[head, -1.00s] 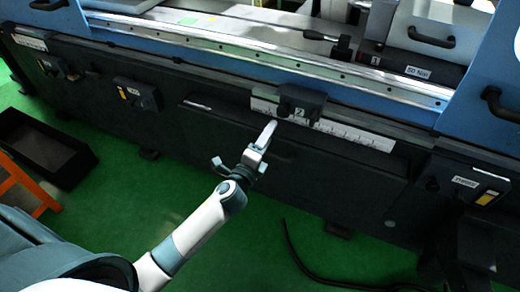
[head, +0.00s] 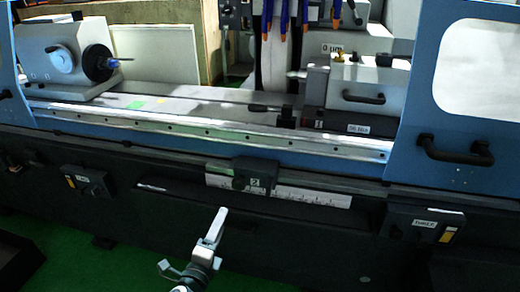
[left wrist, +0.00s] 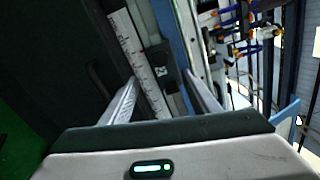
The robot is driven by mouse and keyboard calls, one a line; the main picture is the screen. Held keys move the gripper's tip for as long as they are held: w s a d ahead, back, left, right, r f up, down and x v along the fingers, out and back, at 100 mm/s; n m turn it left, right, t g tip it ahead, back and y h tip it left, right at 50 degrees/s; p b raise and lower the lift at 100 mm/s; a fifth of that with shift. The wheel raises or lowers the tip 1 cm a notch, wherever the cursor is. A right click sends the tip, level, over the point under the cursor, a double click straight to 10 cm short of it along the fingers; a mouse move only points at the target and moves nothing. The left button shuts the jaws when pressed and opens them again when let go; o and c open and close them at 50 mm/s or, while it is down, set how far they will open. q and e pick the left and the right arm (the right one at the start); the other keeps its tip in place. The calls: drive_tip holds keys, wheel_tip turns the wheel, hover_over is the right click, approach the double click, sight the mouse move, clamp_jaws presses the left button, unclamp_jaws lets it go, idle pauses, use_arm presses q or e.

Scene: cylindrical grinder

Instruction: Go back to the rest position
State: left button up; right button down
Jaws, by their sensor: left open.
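My left gripper (head: 213,235) is at the lower middle of the head view, in front of the machine's dark lower front. Its two fingers (left wrist: 165,98) stand apart and empty in the left wrist view. The grinder's black block marked 2 (head: 255,178) sits on the white scale strip (head: 305,195) behind and above the gripper. In the left wrist view the block (left wrist: 160,68) and the scale (left wrist: 138,60) show between and beyond the fingers. No contact with them is visible. My right gripper is not in view.
The grinder fills the view, with a blue front rail (head: 300,160) and a door handle (head: 455,150) at right. A control box (head: 88,182) is at left and another (head: 425,224) at right. A dark bin (head: 15,258) stands on the green floor (head: 75,265) at lower left.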

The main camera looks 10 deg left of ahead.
use_arm(q)
drive_tip(key=s+d+f+n+g, duration=0.1)
drive_tip(key=s+f+n+g, duration=0.3)
drive_tip(key=f, duration=1.1)
drive_tip(key=s+d+f+n+g, duration=0.15)
drive_tip(key=s+f+n, duration=0.3)
drive_tip(key=f, duration=1.05)
drive_tip(key=s+d+f+n+g, duration=0.1)
drive_tip(key=s+f+n+g, duration=0.2)
drive_tip(key=s+f, duration=0.7)
drive_tip(key=s+d+f+n+g+h, duration=0.1)
drive_tip(key=s+f+n+g, duration=0.2)
drive_tip(key=s+f+n, duration=0.3)
drive_tip(key=s+f, duration=0.5)
drive_tip(key=s, duration=0.4)
drive_tip(key=shift+s+d+f+n, duration=0.2)
drive_tip(key=shift+d+f+n, duration=0.05)
drive_tip(key=shift+d+n, duration=0.1)
drive_tip(key=shift+c, duration=0.2)
drive_tip(key=c, duration=0.5)
drive_tip(key=shift+a, duration=0.15)
drive_tip(key=shift+c, duration=0.3)
